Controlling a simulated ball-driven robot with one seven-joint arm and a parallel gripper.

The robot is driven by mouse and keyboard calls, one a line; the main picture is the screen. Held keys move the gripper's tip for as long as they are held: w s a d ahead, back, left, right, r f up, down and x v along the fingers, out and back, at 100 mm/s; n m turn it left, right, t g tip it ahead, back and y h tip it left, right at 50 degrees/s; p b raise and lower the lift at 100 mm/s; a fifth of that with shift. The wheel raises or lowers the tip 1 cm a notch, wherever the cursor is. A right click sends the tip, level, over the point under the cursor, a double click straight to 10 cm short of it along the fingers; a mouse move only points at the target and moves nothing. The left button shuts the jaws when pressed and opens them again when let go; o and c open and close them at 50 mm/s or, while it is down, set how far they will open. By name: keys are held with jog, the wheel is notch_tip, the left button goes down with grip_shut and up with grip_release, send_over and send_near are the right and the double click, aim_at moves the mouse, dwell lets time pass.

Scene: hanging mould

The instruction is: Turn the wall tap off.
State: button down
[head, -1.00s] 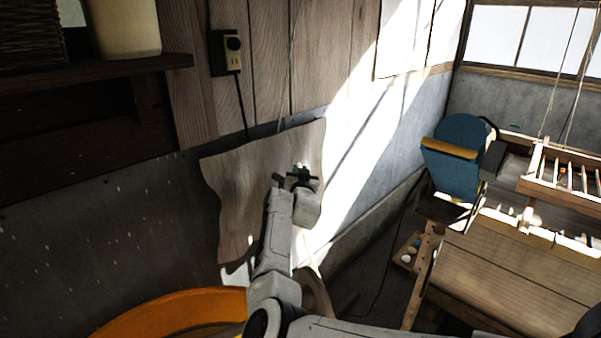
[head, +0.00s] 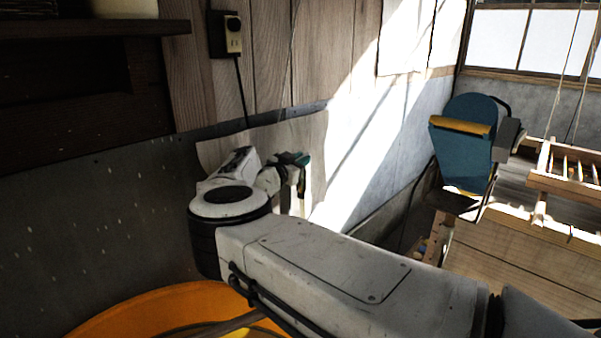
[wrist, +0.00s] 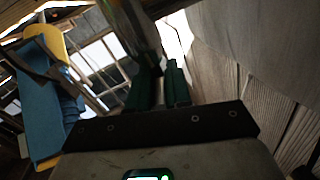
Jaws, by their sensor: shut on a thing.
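My gripper (head: 296,160) is in front of the pale wavy board on the wall in the head view, at the end of my bent arm. In the wrist view its two dark green fingers (wrist: 159,85) point up from a dark bolted bar. They are closed on a narrow part of the wall tap (wrist: 136,32), which rises dark and blurred beyond the fingertips. The tap is mostly hidden by my gripper and wrist in the head view. I cannot tell how far its handle is turned.
An orange round tub (head: 150,312) stands below my arm. A wall socket (head: 232,34) with a hanging cord is above left, near a dark shelf (head: 90,28). A blue chair-like thing (head: 465,145) and a wooden bench (head: 530,260) stand to the right.

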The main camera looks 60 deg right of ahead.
jog(key=shift+w+m+g+b, duration=0.25)
jog(key=shift+m+g+b, duration=0.65)
jog(key=shift+g+b, duration=0.6)
jog(key=shift+b, duration=0.45)
jog(key=shift+r+m+g+y+b, duration=0.2)
jog(key=shift+m+g+y+b, duration=0.1)
jog(key=shift+g, duration=0.1)
jog(key=c, duration=1.1)
grip_release()
jog(key=shift+s+d+f, duration=0.1)
jog(key=shift+d, duration=0.05)
jog(key=v, duration=1)
jog(key=shift+a, duration=0.4)
jog(key=shift+a+f, duration=0.1)
